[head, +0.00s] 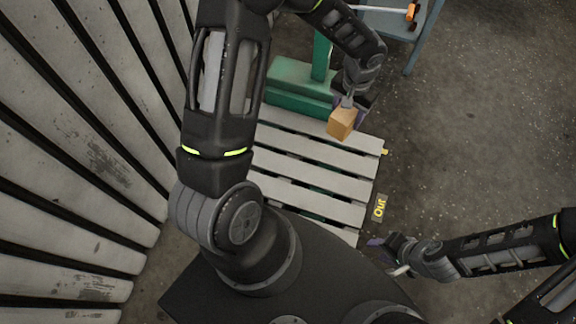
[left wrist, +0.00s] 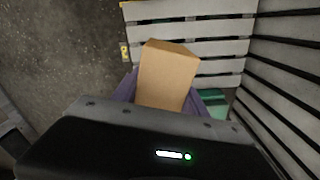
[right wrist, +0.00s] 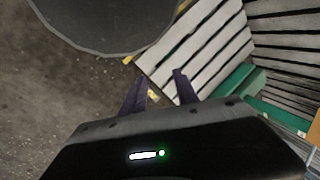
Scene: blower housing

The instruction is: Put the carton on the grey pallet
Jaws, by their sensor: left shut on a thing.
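My left gripper (head: 349,101) is shut on the carton (head: 341,124), a small brown box. In the left wrist view the carton (left wrist: 167,75) sits between the purple fingers (left wrist: 162,95). The grey pallet (head: 318,179), made of pale slats, lies on the floor. In the head view the carton appears over its far right corner; its exact height above the slats is hard to tell. The pallet also shows in the left wrist view (left wrist: 195,38). My right gripper (head: 385,248) is near the pallet's near right corner. The right wrist view shows its fingers (right wrist: 158,92) apart and empty.
A green base with a post (head: 298,85) stands at the pallet's far edge. A grey slatted surface (head: 90,140) fills the left. A blue-grey table (head: 425,28) stands at the back. Floor to the right is clear.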

